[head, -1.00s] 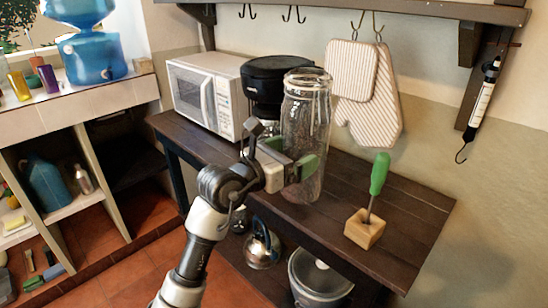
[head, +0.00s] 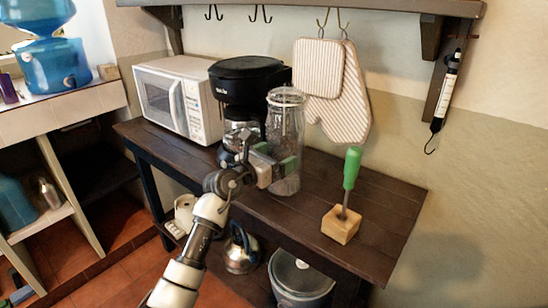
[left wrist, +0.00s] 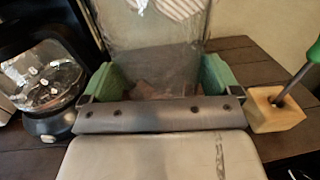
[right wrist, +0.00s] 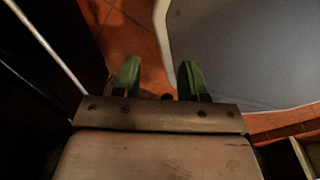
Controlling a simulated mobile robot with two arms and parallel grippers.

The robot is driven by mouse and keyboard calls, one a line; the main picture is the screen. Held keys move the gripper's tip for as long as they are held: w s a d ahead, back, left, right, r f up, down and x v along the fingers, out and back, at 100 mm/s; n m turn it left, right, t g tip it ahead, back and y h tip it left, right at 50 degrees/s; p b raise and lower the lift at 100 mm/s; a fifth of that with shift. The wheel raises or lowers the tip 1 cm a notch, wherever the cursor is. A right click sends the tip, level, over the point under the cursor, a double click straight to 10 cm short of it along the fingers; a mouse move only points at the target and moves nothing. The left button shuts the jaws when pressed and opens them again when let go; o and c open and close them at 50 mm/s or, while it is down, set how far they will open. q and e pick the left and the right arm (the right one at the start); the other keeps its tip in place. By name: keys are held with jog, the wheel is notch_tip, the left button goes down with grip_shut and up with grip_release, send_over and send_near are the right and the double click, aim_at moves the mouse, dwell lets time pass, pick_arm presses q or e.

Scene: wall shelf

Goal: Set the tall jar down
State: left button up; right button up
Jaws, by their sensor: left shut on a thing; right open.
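The tall jar (head: 284,135) is clear glass and stands upright over the dark wooden table (head: 385,215), between the coffee maker and the wooden block. My left gripper (head: 275,163) is shut on its lower part. In the left wrist view the jar (left wrist: 155,50) sits between the green finger pads of the left gripper (left wrist: 155,85). I cannot tell whether the jar's base touches the tabletop. My right gripper (right wrist: 162,80) is open and empty in the right wrist view, low above the tiled floor. It does not show in the head view.
A black coffee maker (head: 240,85) stands close to the jar's left, with a white microwave (head: 172,98) beyond. A wooden block (head: 341,223) with a green-handled tool is to the right. Striped oven mitts (head: 318,68) hang behind. The table's right end is clear.

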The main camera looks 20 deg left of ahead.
pick_arm(q)
jog(key=shift+f, duration=1.5)
jog(key=shift+f+b, duration=0.1)
jog(key=shift+b, duration=0.2)
jog(key=o, duration=1.7)
jog(key=shift+f, duration=0.25)
jog(key=shift+s+r, duration=0.1)
jog(key=shift+s, duration=0.05)
jog(key=shift+r, duration=0.1)
